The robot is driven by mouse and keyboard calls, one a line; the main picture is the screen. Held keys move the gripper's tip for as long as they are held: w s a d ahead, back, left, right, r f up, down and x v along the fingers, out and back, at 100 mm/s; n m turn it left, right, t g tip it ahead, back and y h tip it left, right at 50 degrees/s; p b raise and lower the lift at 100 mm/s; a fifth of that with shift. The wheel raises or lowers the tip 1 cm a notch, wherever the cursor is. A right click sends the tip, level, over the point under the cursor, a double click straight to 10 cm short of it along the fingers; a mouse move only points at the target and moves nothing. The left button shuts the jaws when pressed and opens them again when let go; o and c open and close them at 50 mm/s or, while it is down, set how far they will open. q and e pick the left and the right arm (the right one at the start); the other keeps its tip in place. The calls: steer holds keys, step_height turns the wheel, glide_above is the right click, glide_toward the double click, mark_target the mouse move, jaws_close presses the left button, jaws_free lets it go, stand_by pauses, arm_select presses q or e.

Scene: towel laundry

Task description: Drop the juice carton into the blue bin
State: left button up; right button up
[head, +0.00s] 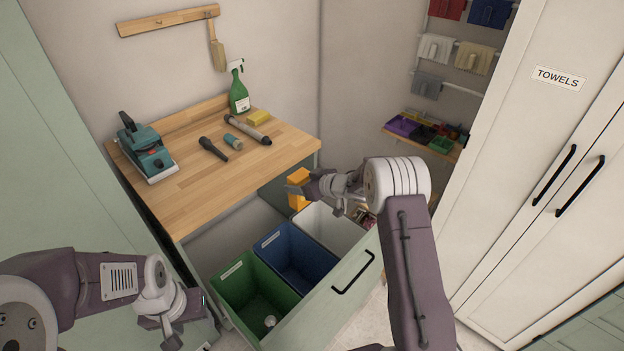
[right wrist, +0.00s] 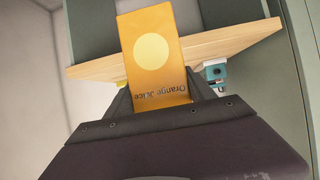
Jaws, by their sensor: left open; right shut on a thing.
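The orange juice carton (head: 298,203) is held in my right gripper (head: 301,188), in the air near the counter's front edge, above and behind the bins in the head view. In the right wrist view the carton (right wrist: 155,55) stands between the two dark fingers, with its yellow circle and "Orange Juice" print facing the camera. The blue bin (head: 299,257) is the middle bin in the pulled-out drawer, below and slightly left of the carton. My left gripper (head: 172,328) is open and empty at the lower left, left of the green bin.
A green bin (head: 240,283) with a small pale item (head: 270,321) stands left of the blue one, a white bin (head: 325,226) right of it. The drawer front (head: 330,300) borders them. The wooden counter (head: 200,180) holds a sander, a spray bottle and tools. A towel cabinet (head: 535,150) stands right.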

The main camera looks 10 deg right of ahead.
steer(key=shift+a+f, duration=0.1)
steer(key=shift+f, duration=0.05)
step_height(320, 180, down, 6)
steer(key=b, duration=0.6)
steer(key=shift+b, duration=0.3)
steer(key=shift+r, duration=0.25)
steer(key=o, duration=1.4)
steer(key=shift+s, duration=0.1)
steer(key=v, duration=0.9)
